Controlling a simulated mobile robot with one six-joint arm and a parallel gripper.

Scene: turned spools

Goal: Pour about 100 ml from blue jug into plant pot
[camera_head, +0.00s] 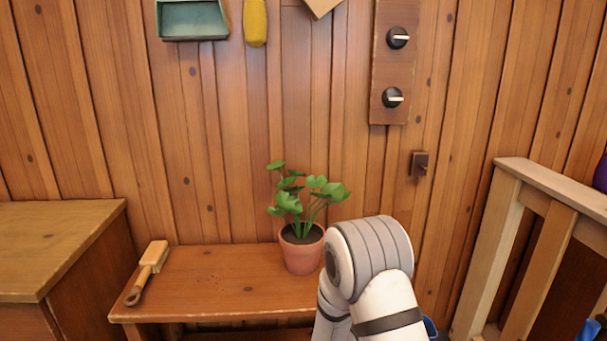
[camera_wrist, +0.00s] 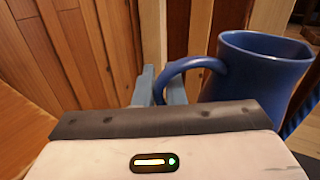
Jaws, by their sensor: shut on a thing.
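The plant pot (camera_head: 302,257) is terracotta, holds dark soil and a green leafy plant, and stands upright on the wooden bench in the head view. The blue jug (camera_wrist: 250,78) is at the right of the wrist view, roughly upright, with its handle toward my gripper (camera_wrist: 162,88). My gripper is shut on the jug's handle.
The wooden bench (camera_head: 215,285) also bears a brush (camera_head: 150,268) at its left end. A wooden cabinet (camera_head: 60,245) stands at the left and a slatted wooden rack (camera_head: 530,220) at the right. Knobs (camera_head: 397,38) and a hook (camera_head: 420,165) are on the plank wall.

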